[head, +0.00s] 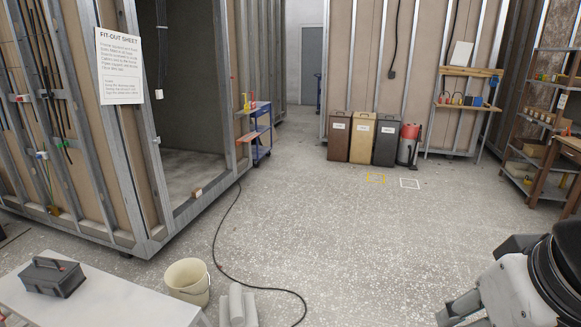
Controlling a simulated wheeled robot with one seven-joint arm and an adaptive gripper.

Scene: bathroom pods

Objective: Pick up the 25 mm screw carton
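A small brown box (197,193) sits on the bottom rail at the pod's doorway, left of centre. It is too small for me to read any label. Several small cartons (542,116) stand in a row on a shelf of the rack at the right; their markings are also too small to read. I cannot tell which of these is the 25 mm screw carton. Parts of my arm show at the bottom right, well apart from all these boxes. I cannot make out my gripper's fingertips.
A pale bench (110,300) with a dark toolbox (52,277), a cream bucket (187,281) and grey rolls (237,305) fill the lower left. A black cable (226,262) crosses the floor. A blue trolley (258,135) and bins (362,138) stand farther back. The middle floor is clear.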

